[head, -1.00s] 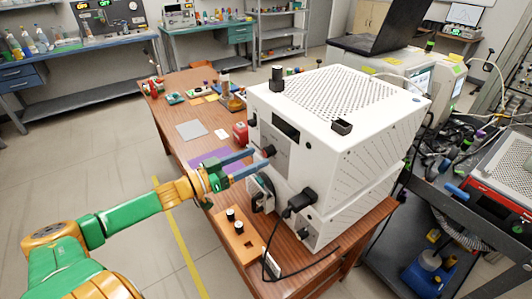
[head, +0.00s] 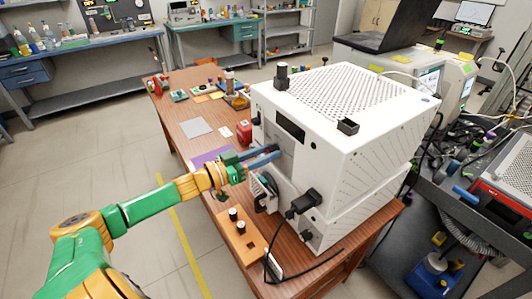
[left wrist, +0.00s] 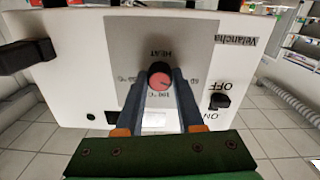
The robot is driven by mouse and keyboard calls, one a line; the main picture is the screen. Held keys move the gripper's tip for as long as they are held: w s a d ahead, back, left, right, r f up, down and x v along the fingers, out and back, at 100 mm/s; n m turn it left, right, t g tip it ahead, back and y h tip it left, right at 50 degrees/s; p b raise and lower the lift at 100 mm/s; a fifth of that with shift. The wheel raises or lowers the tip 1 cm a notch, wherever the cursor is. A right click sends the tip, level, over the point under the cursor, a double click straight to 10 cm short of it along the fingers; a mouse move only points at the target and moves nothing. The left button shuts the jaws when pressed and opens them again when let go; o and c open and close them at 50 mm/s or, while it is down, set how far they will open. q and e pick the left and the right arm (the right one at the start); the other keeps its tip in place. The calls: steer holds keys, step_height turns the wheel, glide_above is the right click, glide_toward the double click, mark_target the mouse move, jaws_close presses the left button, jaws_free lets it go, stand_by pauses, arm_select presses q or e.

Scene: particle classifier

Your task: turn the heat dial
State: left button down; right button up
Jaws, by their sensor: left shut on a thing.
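The white instrument box (head: 345,130) stands on the wooden table. In the left wrist view its grey panel (left wrist: 125,50) carries the heat dial (left wrist: 160,76), a round knob with a red face and dark rim, under the upside-down word HEAT. My left gripper (left wrist: 160,88) has its two blue-grey fingers shut on the dial, one on each side. In the head view the left gripper (head: 277,153) reaches the front panel from the left, and its fingers hide the dial. My right gripper is in neither view.
A black ON/OFF switch (left wrist: 220,101) sits beside the dial panel. A black plug with a cable (head: 303,202) sticks out below on the box front.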

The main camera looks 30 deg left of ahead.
arm_select(q)
steer(key=m, duration=0.3)
steer(key=shift+p, duration=0.4)
steer(key=shift+m, duration=5.3)
steer(key=c, duration=0.5)
jaws_free()
